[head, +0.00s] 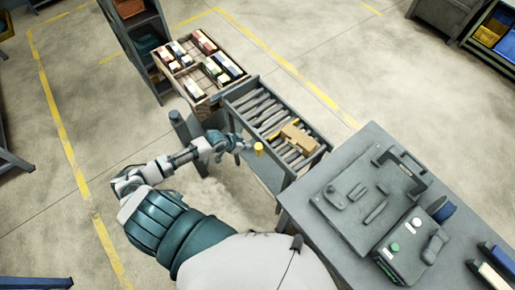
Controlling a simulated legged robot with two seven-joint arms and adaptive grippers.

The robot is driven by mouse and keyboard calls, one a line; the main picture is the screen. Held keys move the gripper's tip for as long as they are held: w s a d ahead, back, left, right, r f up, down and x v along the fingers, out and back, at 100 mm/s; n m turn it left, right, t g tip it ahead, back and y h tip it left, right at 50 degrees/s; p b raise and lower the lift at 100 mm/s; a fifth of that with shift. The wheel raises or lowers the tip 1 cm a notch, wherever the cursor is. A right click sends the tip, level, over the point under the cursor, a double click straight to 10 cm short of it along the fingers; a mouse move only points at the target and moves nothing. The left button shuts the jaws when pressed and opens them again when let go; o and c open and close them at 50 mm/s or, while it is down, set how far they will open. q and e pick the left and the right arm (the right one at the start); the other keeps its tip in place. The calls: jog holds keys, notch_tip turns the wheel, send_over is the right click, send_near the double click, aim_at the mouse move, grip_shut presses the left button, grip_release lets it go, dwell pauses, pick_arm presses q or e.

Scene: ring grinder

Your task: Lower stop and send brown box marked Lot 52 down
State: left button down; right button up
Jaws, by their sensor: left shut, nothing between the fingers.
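A brown box (299,138) lies on the roller conveyor (262,104), near its end by the workbench; any marking on it is too small to read. A yellow bar (281,128), which looks like the stop, crosses the rollers just up the conveyor from the box. A yellow knob (258,148) stands at the conveyor's near side. My left gripper (243,146) is shut and empty just left of the knob; I cannot tell whether it touches it. My right gripper is not in view.
A grey workbench (300,208) with a machine and control box (412,246) stands at the right. A wooden crate (205,62) of several coloured boxes stands beyond the conveyor, beside a shelf rack (140,40). Open floor lies to the left.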

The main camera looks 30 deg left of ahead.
pick_arm(q)
jog(key=shift+s+d+r, duration=0.1)
jog(key=shift+d+r, duration=0.2)
jog(key=shift+r, duration=0.35)
jog(key=shift+a+f, duration=0.1)
jog(key=shift+a, duration=0.05)
